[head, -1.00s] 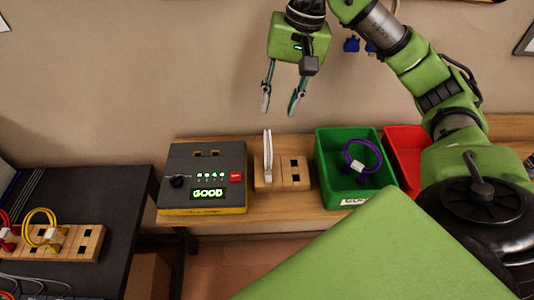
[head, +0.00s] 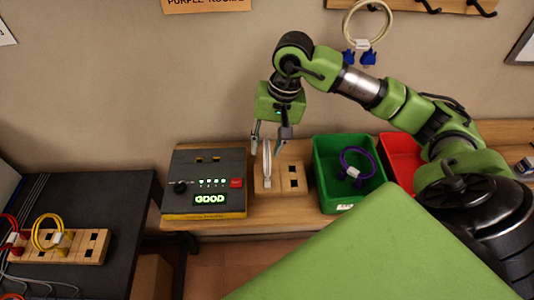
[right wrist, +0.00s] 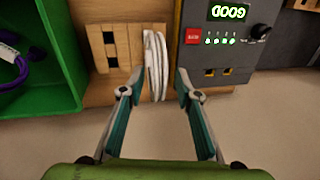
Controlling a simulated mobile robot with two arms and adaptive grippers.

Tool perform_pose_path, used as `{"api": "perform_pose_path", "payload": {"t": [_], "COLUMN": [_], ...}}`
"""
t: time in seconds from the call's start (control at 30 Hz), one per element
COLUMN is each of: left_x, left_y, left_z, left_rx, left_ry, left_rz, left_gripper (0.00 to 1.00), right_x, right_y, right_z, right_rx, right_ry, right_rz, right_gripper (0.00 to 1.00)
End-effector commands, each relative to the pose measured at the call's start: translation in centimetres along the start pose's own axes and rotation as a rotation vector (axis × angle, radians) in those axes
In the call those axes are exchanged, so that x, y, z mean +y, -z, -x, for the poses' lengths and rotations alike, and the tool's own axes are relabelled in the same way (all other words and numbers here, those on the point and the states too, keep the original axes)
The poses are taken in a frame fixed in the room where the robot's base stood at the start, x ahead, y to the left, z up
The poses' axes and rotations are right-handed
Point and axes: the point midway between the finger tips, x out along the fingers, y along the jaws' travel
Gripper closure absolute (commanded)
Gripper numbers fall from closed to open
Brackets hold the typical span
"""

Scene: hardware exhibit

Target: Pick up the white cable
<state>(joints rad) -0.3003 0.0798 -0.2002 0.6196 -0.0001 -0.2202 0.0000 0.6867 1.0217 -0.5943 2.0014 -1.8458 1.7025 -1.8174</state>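The white cable (head: 267,164) stands upright as a narrow loop in the wooden block (head: 292,178) on the shelf. It also shows in the right wrist view (right wrist: 155,65), between the fingertips and a little beyond them. My right gripper (head: 268,150) is open above the cable, with one finger on either side of it; in the right wrist view the open fingers (right wrist: 158,90) show no contact with it. My left gripper is not in view.
A tester box (head: 205,209) reading GOOD stands left of the block. A green bin (head: 333,201) with a purple cable (head: 357,163) and a red bin (head: 403,160) stand to the right. A dark table (head: 125,190) with a yellow cable (head: 47,233) is at the left.

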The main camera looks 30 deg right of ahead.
Motion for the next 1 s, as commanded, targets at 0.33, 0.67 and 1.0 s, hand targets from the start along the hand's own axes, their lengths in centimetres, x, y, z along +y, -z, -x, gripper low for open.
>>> {"api": "perform_pose_path", "payload": {"t": [0.33,0.67,1.0], "left_x": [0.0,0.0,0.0], "left_y": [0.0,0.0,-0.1], "left_z": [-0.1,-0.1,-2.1], "left_rx": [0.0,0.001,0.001], "left_ry": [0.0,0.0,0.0], "left_rz": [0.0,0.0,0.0], "left_gripper": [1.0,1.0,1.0], "right_x": [0.0,-0.1,-0.7], "right_y": [0.0,0.1,-1.3], "right_z": [0.0,0.3,4.7], "right_rx": [0.0,0.001,0.009], "right_ry": [0.0,0.001,0.005], "right_rz": [0.0,0.0,0.005], "right_gripper": [1.0,1.0,1.0]}}
